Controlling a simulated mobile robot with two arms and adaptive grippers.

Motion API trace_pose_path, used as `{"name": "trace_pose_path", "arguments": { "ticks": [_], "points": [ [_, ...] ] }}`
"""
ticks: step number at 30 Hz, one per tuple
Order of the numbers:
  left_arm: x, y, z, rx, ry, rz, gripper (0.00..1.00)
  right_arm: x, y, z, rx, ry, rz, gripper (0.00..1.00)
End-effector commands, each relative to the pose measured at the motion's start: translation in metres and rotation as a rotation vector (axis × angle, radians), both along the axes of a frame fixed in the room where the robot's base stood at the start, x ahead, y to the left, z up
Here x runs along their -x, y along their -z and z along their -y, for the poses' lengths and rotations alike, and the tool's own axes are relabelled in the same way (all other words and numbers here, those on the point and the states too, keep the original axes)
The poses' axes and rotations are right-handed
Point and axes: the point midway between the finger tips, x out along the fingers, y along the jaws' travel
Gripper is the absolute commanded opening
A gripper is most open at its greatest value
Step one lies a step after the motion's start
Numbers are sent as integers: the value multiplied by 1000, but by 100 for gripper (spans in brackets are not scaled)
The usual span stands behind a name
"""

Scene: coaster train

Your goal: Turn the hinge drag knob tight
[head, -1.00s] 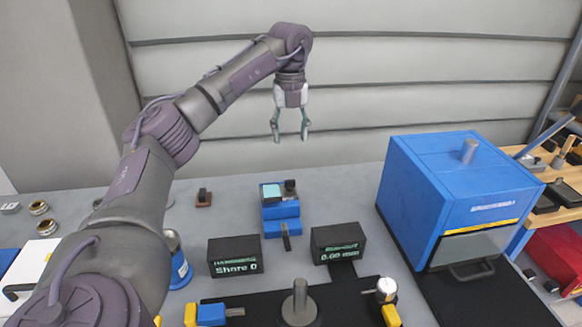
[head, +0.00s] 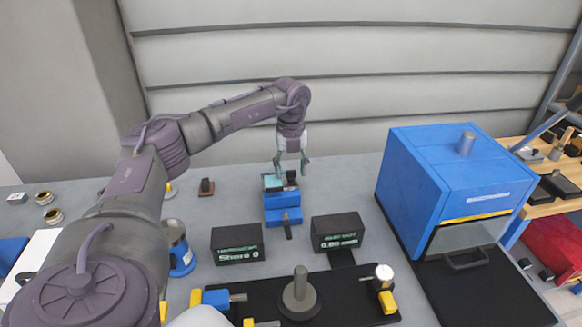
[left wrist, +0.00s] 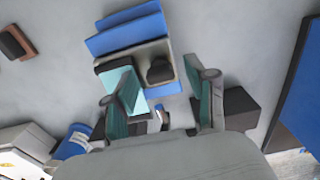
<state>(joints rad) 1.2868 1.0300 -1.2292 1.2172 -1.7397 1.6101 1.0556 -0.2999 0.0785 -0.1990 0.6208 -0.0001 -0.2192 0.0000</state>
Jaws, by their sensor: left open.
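A blue device (head: 283,217) with a pale screen (head: 272,182) stands in the middle of the grey table. A small black knob (head: 291,177) sits on its top, right of the screen. In the left wrist view the black knob (left wrist: 160,72) shows beside the light teal screen (left wrist: 122,82). My left gripper (head: 291,166) is open and points down just above the knob; in the left wrist view its teal fingers (left wrist: 158,88) are spread, with the knob between and a little beyond them. I cannot see any contact. My right gripper is not in view.
Two black display boxes (head: 237,244) (head: 338,232) stand in front of the device, left and right. A large blue machine (head: 415,190) stands to the right. A black base with a grey post (head: 300,290) lies in front. A blue can (head: 178,250) stands left.

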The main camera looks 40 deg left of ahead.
Motion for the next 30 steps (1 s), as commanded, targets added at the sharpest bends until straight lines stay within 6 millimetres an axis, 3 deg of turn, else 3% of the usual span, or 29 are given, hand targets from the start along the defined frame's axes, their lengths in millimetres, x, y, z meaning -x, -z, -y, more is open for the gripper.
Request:
{"name": "trace_pose_path", "arguments": {
  "ticks": [4,14,23,30],
  "points": [
    [0,0,0,0,0,0,56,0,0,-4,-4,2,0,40],
    [0,0,0,0,0,0,1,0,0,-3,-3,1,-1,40],
    [0,-1,0,-1,27,-1,0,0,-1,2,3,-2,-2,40],
    [0,-1,0,-1,146,-1,0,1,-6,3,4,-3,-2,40]
  ]
}}
